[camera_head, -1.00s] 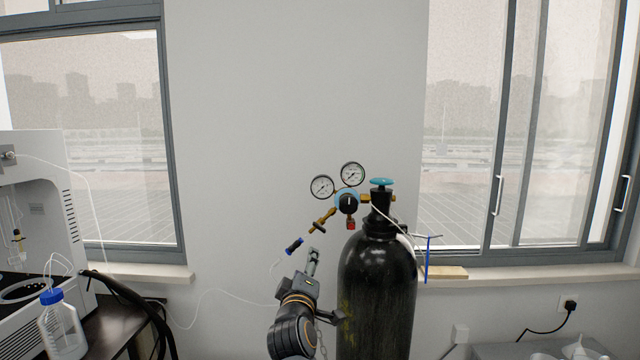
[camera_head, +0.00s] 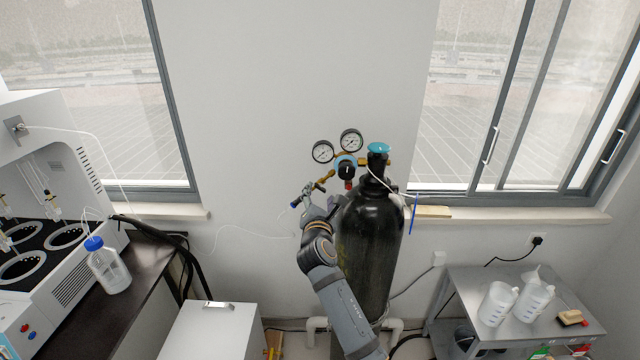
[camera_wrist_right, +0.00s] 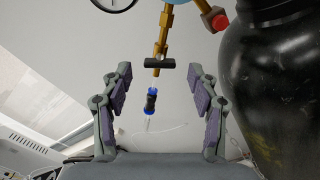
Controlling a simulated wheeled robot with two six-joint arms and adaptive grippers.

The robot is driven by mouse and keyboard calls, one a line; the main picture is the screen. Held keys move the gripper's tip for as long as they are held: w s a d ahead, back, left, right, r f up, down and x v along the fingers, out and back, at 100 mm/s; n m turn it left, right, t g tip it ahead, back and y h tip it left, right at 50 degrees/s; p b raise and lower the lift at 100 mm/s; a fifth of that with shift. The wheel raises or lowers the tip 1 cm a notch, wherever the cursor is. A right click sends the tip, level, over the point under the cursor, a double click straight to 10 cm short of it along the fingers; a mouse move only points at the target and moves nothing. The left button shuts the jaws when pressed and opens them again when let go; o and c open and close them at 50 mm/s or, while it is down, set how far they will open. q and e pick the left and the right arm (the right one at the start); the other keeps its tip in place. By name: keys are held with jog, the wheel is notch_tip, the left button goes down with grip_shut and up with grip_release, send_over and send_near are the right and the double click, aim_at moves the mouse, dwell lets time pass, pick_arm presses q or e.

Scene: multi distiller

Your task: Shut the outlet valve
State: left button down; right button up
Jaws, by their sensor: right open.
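The outlet valve is a small black cross-bar handle (camera_wrist_right: 153,63) on the brass outlet pipe of the regulator, seen in the right wrist view. Below it hangs a black and blue hose fitting (camera_wrist_right: 151,100), which also shows in the head view (camera_head: 296,203). The regulator (camera_head: 346,169) with two round gauges sits on top of a black gas cylinder (camera_head: 370,230). My right gripper (camera_wrist_right: 160,95) is open and empty; its fingers stand on either side of the fitting in the picture, apart from it. In the head view my right gripper (camera_head: 315,208) partly hides the outlet. My left gripper is not in view.
The black cylinder stands close to the right of my right gripper. A white distiller (camera_head: 75,280) and a bottle with a blue cap (camera_head: 108,268) stand on the left bench. A grey cart (camera_head: 470,300) with white jugs stands at the right.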

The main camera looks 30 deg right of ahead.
aim_at(320, 190)
jog(key=x, duration=0.4)
jog(key=shift+w+d+p, duration=0.15)
jog(key=shift+w+p, duration=0.2)
jog(key=shift+p, duration=0.05)
